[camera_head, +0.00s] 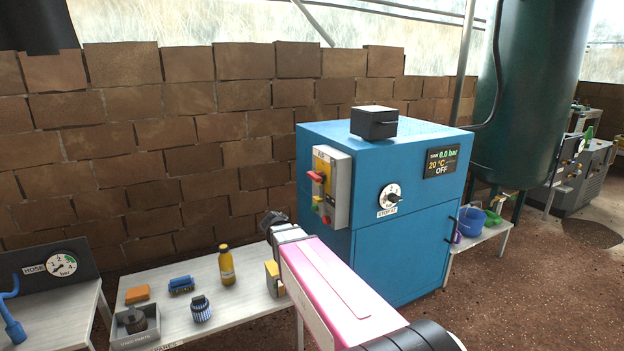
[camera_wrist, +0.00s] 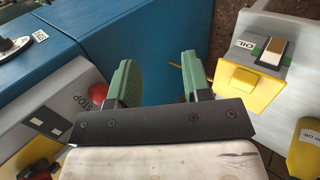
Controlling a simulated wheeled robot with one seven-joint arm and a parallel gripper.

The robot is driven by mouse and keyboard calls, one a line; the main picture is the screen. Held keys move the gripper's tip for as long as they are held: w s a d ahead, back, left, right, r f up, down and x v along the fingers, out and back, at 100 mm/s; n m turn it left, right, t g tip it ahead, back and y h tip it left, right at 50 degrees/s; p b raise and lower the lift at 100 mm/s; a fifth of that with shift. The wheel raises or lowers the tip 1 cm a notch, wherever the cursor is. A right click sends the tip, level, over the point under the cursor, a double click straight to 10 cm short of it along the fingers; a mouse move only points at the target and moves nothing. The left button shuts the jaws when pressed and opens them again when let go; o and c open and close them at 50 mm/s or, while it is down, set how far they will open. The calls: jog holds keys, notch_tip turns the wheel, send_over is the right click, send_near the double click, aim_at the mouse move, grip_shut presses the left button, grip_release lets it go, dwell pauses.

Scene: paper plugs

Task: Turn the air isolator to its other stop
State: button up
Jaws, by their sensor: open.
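No label reading "air isolator" is legible. A grey control box (camera_head: 340,190) on the blue cabinet (camera_head: 400,245) carries a red handle (camera_head: 317,177) that sticks out over a yellow plate. I cannot tell for certain that this handle is the isolator. In the wrist view the box is at left, with a red STOP button (camera_wrist: 97,94), a black-and-white switch (camera_wrist: 50,124) and a yellow part (camera_wrist: 36,152) cut by the edge. My gripper (camera_head: 271,222) is left of and below the box. Its green fingers (camera_wrist: 161,80) are apart, with nothing between them.
A white bench (camera_head: 240,312) below holds a yellow bottle (camera_head: 227,265), blue parts and a grey tray. A grey-and-yellow box marked OIL (camera_wrist: 250,82) lies close right of my fingers. A STOP AT knob (camera_head: 391,195) is on the cabinet front.

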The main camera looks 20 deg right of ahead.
jog(key=w+r+t+h, duration=0.1)
jog(key=w+r+h, duration=0.4)
jog(key=w+r, duration=0.5)
jog(key=t+h, duration=0.1)
jog(key=h, duration=0.3)
send_near(311, 177)
jog(key=d, duration=0.3)
jog(key=w+d, duration=0.1)
jog(key=d, duration=0.6)
jog(key=shift+w+d+f, duration=0.1)
jog(key=shift+w+f, duration=0.15)
jog(key=shift+w, duration=0.05)
jog(key=c, duration=0.8)
